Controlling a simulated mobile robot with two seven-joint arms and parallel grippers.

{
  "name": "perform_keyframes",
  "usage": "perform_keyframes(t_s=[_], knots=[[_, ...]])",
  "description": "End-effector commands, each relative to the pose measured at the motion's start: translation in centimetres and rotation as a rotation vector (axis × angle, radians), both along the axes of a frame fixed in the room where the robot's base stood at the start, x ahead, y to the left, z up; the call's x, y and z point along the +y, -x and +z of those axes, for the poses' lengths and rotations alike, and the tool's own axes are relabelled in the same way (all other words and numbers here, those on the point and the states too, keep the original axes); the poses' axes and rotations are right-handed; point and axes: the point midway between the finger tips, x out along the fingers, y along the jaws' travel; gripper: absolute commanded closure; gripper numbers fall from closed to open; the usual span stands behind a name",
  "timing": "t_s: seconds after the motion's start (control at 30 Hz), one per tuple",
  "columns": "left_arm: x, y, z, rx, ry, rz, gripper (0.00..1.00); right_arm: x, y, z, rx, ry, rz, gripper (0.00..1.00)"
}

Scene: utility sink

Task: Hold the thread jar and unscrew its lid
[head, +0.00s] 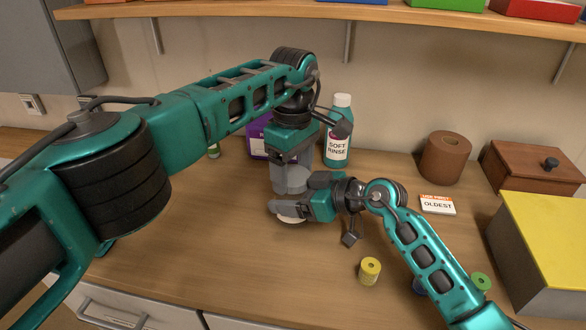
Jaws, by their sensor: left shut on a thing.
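The thread jar is mostly hidden by my two grippers near the middle of the counter. A pale part at its bottom (291,220) shows under the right gripper. My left gripper (291,180) points down from above and is shut on a greyish round thing, seemingly the jar's lid. My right gripper (284,208) comes in from the right, low and level, at the jar's side just below the left one. Its fingers overlap the jar, and I cannot tell whether they are closed on it.
A teal "SOFT RINSE" bottle (338,135) and a purple box (258,138) stand behind. A brown roll (446,158), a wooden box (535,168), an "OLDEST" card (437,204) and a yellow-topped box (548,238) are at right. Yellow (369,271) and green (481,282) spools lie near my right arm.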

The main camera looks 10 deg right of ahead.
Motion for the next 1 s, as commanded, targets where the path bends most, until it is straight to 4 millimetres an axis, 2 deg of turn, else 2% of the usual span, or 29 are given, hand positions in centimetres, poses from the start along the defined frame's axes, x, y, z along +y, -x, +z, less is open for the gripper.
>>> perform_keyframes(t_s=[0.1, 0.3, 0.43, 0.73, 0.77, 1.0], knots=[[0.0, 0.04, 0.02, 0.001, -0.001, 0.221, 0.65, -0.04, -0.03, -0.02, 0.0, 0.0, -0.001, 1.0], [-0.04, 0.06, 0.05, 0.002, 0.0, 0.506, 0.65, -0.05, -0.03, -0.01, 0.0, 0.0, -0.002, 1.0], [-0.04, 0.06, 0.05, 0.002, 0.0, 0.582, 0.65, -0.05, -0.03, -0.01, 0.0, 0.0, -0.002, 1.0], [-0.04, 0.07, 0.05, 0.002, 0.0, 0.591, 0.65, -0.05, -0.03, -0.01, 0.0, 0.0, -0.002, 1.0], [-0.04, 0.06, 0.05, 0.002, 0.0, 0.591, 0.26, -0.05, -0.03, -0.01, 0.0, 0.0, -0.002, 1.0], [-0.04, 0.05, 0.05, 0.0, 0.0, 0.59, 0.03, -0.05, -0.04, -0.01, 0.0, 0.0, -0.001, 1.0]])
